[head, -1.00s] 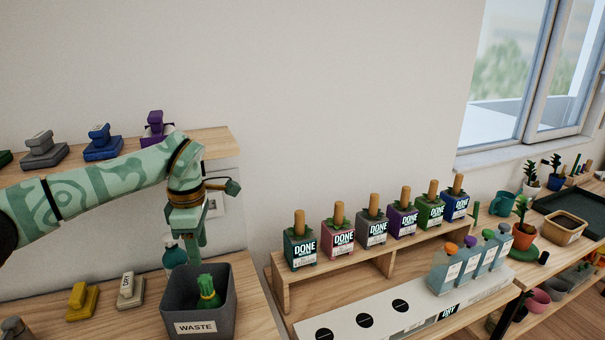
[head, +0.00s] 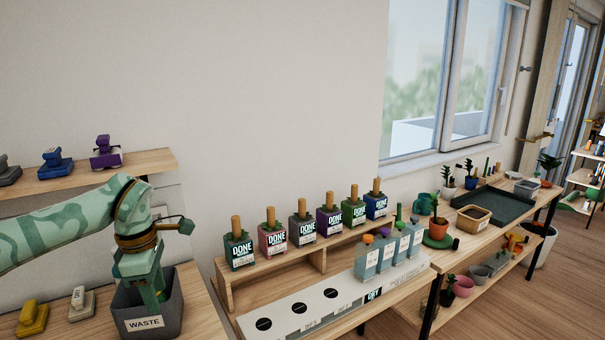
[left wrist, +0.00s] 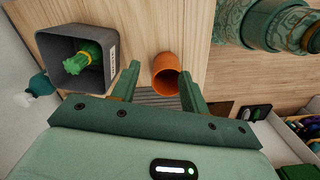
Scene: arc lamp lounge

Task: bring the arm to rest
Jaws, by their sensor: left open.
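My left gripper (head: 152,298) hangs pointing down at the lower left of the head view, its fingers overlapping the grey waste bin (head: 150,326). In the left wrist view the two fingers of the left gripper (left wrist: 159,72) stand apart with nothing held between them. An orange cup (left wrist: 166,72) shows on the wooden surface beyond the gap. The waste bin (left wrist: 108,50) is beside the fingers, to the left, with a green bundled object (left wrist: 86,62) inside. In the head view the gripper hides most of the bin's inside. My right gripper is not in view.
Yellow (head: 32,318) and grey (head: 81,302) stampers stand left of the bin. A wall shelf (head: 100,172) above holds more stampers. To the right, a wooden riser (head: 275,272) carries several DONE pots, above a white slotted strip (head: 300,312) and bottles.

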